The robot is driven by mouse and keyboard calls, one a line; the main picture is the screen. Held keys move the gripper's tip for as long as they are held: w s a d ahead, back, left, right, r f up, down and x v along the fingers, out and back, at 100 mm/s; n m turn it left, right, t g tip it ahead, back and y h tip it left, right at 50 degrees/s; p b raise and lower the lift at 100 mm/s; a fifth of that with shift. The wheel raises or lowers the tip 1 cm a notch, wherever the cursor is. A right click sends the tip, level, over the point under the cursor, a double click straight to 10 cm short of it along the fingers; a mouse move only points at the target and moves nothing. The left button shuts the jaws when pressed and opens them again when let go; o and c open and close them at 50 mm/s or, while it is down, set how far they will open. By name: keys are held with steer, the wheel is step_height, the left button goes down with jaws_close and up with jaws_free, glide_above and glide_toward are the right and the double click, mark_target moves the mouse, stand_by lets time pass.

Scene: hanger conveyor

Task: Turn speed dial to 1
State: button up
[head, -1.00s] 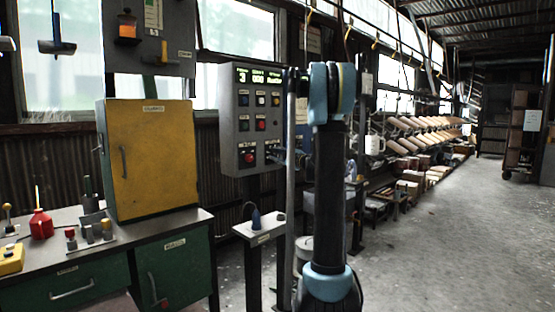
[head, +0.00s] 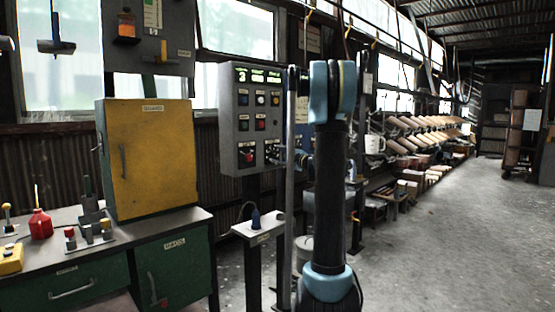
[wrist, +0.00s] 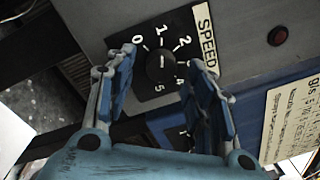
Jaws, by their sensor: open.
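The speed dial (wrist: 160,66) is a round black knob on a black plate with white numbers, beside a "SPEED" label (wrist: 204,36) in the wrist view. The number 1 (wrist: 159,32) is above the knob; I cannot tell for sure where the knob points. My gripper (wrist: 163,58) is open, with one blue finger on each side of the knob; contact is unclear. In the head view the grey control panel (head: 228,112) has a green-lit display (head: 258,75). My arm hides part of the panel's right side, and the dial is too small to make out there.
A red button (head: 248,157) is on the panel's lower left. A yellow cabinet (head: 150,160) stands on the workbench (head: 90,267) at left. Open floor (head: 440,240) lies to the right.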

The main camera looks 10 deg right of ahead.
steer(key=v, duration=1)
steer(key=shift+s+d, duration=0.15)
steer(key=shift+s, duration=0.05)
steer(key=shift+f, duration=0.15)
steer(key=s+a+f+n+g+h, duration=0.1)
steer(key=s+a+f+n+g, duration=0.45)
steer(key=s, duration=0.55)
steer(key=s+a+f+n+g+h, duration=0.1)
steer(key=s+a+f+n+g, duration=0.2)
steer(key=s+a+f+n, duration=0.5)
steer(key=s+d+f+n+g+h, duration=0.1)
steer(key=s+f, duration=0.3)
steer(key=s, duration=0.5)
steer(key=s+d+f+n+g+h, duration=0.2)
steer(key=s+d+f+h, duration=0.1)
steer(key=s, duration=0.6)
steer(key=s+d+f+n+g+h, duration=0.1)
steer(key=s+d+f+h, duration=0.2)
steer(key=s+f, duration=0.3)
steer(key=s+h, duration=0.1)
steer(key=s, duration=0.3)
steer(key=shift+f+n, duration=0.35)
steer(key=shift+f, duration=0.05)
steer(key=shift+d+g, duration=0.1)
steer(key=shift+g, duration=0.15)
